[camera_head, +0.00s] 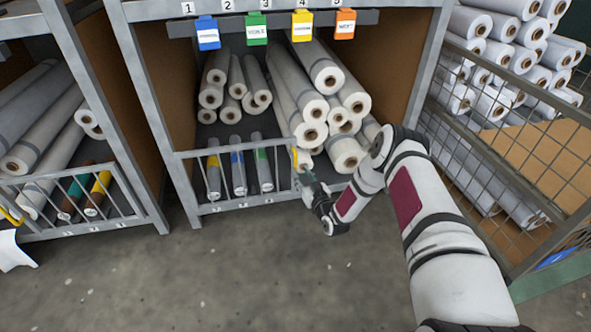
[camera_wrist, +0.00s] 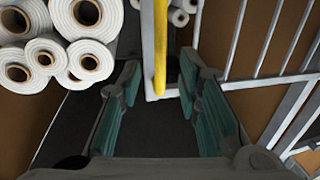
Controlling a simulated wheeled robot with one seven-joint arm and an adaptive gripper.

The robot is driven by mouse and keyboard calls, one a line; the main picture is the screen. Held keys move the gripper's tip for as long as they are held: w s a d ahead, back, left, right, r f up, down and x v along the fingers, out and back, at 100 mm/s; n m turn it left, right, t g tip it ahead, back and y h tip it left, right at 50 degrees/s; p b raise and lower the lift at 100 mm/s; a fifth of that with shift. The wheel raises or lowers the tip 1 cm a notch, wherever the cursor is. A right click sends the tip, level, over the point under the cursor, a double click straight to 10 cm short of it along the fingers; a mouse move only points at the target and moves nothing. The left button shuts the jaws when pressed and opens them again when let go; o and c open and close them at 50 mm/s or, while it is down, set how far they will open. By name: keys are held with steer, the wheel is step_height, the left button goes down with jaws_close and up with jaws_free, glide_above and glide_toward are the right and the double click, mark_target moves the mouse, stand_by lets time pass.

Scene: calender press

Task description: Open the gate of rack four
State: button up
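The middle rack has a low grey barred gate (camera_head: 235,172) across the left part of its front, and it looks in line with the rack front. A yellow upright handle (camera_head: 295,158) is at the gate's right end. It also shows in the wrist view (camera_wrist: 160,45), with gate bars (camera_wrist: 265,40) to its right. My gripper (camera_head: 308,180) is by the handle. In the wrist view my gripper (camera_wrist: 160,88) is open, its teal pads on either side of the handle's line, with a gap on both sides. I cannot read which rack is number four.
White rolls (camera_head: 310,115) fill the middle rack, and some (camera_wrist: 85,45) are close to my gripper. Coloured tags (camera_head: 257,30) hang above. Another gated rack (camera_head: 70,200) is left; a wire cage (camera_head: 520,150) is right. The floor (camera_head: 250,270) in front is clear.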

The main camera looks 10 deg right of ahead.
mark_target(296, 166)
steer(key=w+b, duration=0.1)
steer(key=w, duration=0.1)
steer(key=w+a+b, duration=0.1)
steer(key=w, duration=0.2)
steer(key=shift+w, duration=0.3)
steer(key=shift+c, duration=0.3)
jaws_close()
